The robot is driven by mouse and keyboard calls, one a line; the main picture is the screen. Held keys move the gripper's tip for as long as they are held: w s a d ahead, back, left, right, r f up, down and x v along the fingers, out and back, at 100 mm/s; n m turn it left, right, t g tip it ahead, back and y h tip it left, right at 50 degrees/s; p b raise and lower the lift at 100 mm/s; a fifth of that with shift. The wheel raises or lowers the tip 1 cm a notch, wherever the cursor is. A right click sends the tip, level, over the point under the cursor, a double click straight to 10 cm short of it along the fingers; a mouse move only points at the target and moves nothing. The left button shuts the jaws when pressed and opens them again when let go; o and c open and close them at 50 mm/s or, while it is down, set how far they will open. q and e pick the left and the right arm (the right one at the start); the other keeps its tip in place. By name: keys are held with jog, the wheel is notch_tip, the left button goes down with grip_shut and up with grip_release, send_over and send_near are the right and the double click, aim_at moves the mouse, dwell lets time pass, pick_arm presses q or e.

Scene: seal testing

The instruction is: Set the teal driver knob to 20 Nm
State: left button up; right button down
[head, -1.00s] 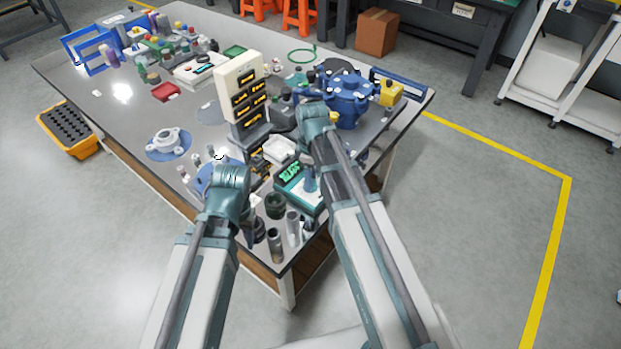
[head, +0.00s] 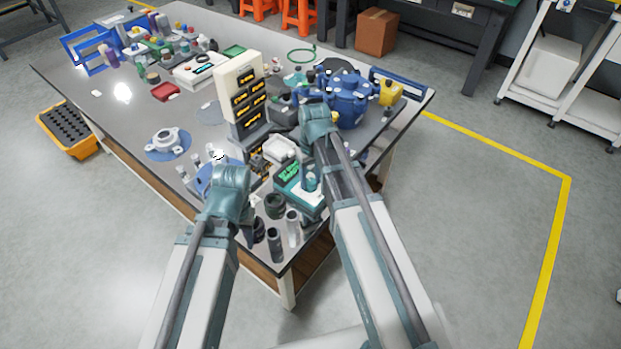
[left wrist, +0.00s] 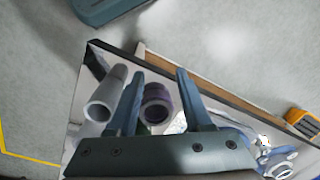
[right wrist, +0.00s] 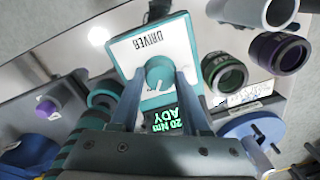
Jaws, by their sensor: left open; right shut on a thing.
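The driver unit (right wrist: 125,50) has a teal case and a white face marked DRIVER. It stands near the front corner of the bench and also shows in the head view (head: 290,185). Its teal knob (right wrist: 159,72) has a white pointer mark. My right gripper (right wrist: 161,76) is shut on the knob, one finger on each side. My left gripper (left wrist: 160,76) is open and empty, above a dark cylinder with a purple rim (left wrist: 157,103).
Several cylinders stand beside the driver, including a green-ringed one (right wrist: 223,72) and a grey tube (left wrist: 105,95). A cream indicator tower (head: 240,85) and a blue flanged housing (head: 347,95) stand behind. The bench's left middle (head: 120,115) is mostly clear.

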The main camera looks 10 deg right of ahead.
aim_at(312, 181)
jog(key=shift+m, duration=0.5)
jog(key=shift+c, duration=1.9)
grip_release()
jog(key=shift+r, duration=0.15)
notch_tip(312, 181, up, 14)
jog(key=p, duration=1.3)
jog(key=shift+d+f+p, duration=0.2)
jog(key=shift+d+p, duration=0.1)
jog(key=shift+p, duration=0.1)
